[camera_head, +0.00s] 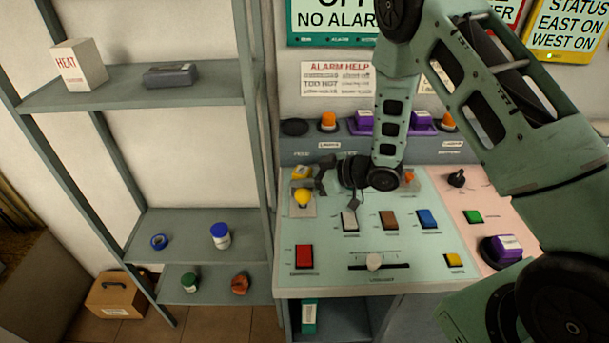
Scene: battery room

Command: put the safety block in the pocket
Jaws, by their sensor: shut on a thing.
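My gripper (318,174) reaches left over the back left of the pale green control panel (330,225), its fingers pointing left. It is shut on a small yellow block (300,172), probably the safety block, which shows at the fingertips. The dark fingers partly cover the block. Whether it touches the panel I cannot tell. Just in front of it, a rounded yellow knob (303,198) sits on a grey plate. I cannot make out for sure which thing is the pocket; a green-and-white item (309,316) is below the panel's front left edge.
The panel bears a red switch (304,256), white, brown and blue switches, and a slider (374,262). Purple blocks and orange lamps line the ledge behind. A grey shelf rack (140,232) stands left. My arm fills the right side.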

